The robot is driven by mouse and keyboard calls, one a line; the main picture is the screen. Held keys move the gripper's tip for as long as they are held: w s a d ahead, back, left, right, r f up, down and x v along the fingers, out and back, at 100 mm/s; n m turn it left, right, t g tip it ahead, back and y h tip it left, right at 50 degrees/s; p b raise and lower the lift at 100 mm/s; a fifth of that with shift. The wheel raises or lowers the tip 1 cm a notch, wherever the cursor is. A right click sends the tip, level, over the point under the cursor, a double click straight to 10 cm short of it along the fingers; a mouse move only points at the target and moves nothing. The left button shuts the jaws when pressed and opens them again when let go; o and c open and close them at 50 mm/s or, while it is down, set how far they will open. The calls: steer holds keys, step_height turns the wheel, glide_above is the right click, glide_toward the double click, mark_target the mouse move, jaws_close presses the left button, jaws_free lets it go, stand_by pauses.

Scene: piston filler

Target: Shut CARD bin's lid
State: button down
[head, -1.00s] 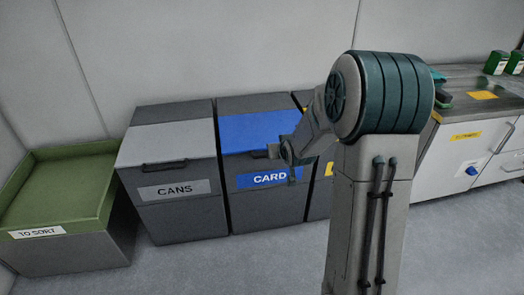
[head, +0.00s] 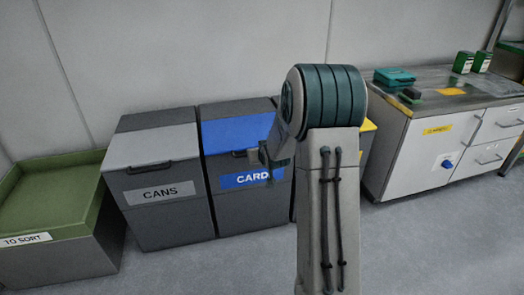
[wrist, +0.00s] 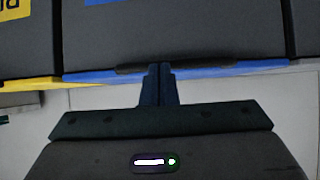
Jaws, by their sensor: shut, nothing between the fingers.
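The CARD bin (head: 222,195) is dark grey with a blue label and a blue lid (head: 236,131). The lid lies flat across the bin top in the head view and looks closed. In the wrist view, the lid's blue edge (wrist: 215,72) runs along the dark front face (wrist: 190,30), with a black handle (wrist: 128,69) at its middle. My gripper (wrist: 159,68) is shut and empty, its fingertips at the handle and lid edge; I cannot tell whether they touch. In the head view, my arm hides the bin's right side and most of the gripper.
The CANS bin (head: 160,215) stands left of CARD, with a green-topped TO SORT box (head: 60,262) farther left. A yellow-marked bin (head: 367,126) is mostly behind my arm. A white cabinet (head: 420,160) stands at right. The floor in front is clear.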

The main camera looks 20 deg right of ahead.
steer(key=s+f+p, duration=0.1)
steer(key=s+p, duration=0.3)
steer(key=s, duration=0.5)
steer(key=s+a+r+g+p, duration=0.1)
steer(key=s+a+r+p, duration=0.15)
steer(key=r+p, duration=0.5)
steer(key=s+a+r+g+p, duration=0.1)
steer(key=s+r+p, duration=0.3)
steer(key=r, duration=0.6)
steer(key=s+a+r+g+p, duration=0.2)
steer(key=r+p, duration=0.5)
steer(key=r, duration=0.2)
steer(key=s+a+r+g+p, duration=0.2)
steer(key=s+r+p, duration=0.6)
steer(key=r, duration=0.4)
steer(key=s+a+r+g+y+p, duration=0.1)
steer(key=s+a+r+g+p, duration=0.1)
steer(key=s+r+p, duration=0.7)
step_height(320, 180, up, 3)
steer(key=shift+a+f+n, duration=0.1)
steer(key=shift+a+n, duration=0.3)
steer(key=shift+a, duration=0.4)
steer(key=shift+s, duration=0.1)
